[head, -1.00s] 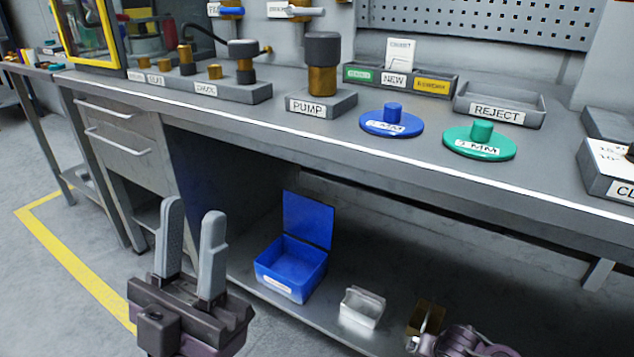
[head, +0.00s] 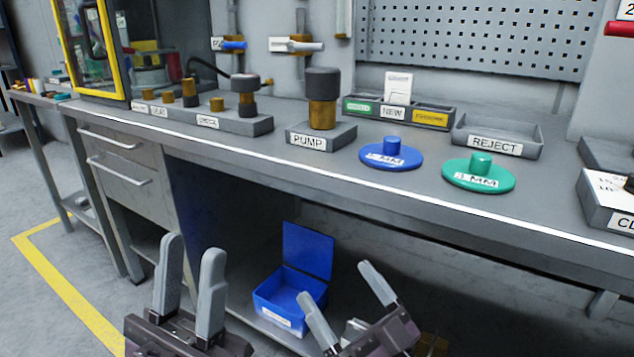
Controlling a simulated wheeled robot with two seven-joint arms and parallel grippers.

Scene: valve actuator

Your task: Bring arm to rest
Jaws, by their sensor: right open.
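My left gripper (head: 192,275) is in the lower left of the head view, in front of the bench. Its two grey fingers point up and stand apart with nothing between them, so it is open. My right gripper (head: 344,290) is at the bottom centre, in front of the lower shelf. Its fingers are spread wide and empty. Its left finger overlaps the open blue box (head: 290,300) in the picture, and its body partly hides a small clear bin (head: 355,327) on the shelf. Whether it touches either I cannot tell.
The bench top (head: 330,158) holds the PUMP block (head: 321,135), a blue disc (head: 391,155), a green disc (head: 479,174) and the REJECT tray (head: 497,136). The bench's front edge lies beyond both grippers. Open floor with a yellow line (head: 62,290) lies to the left.

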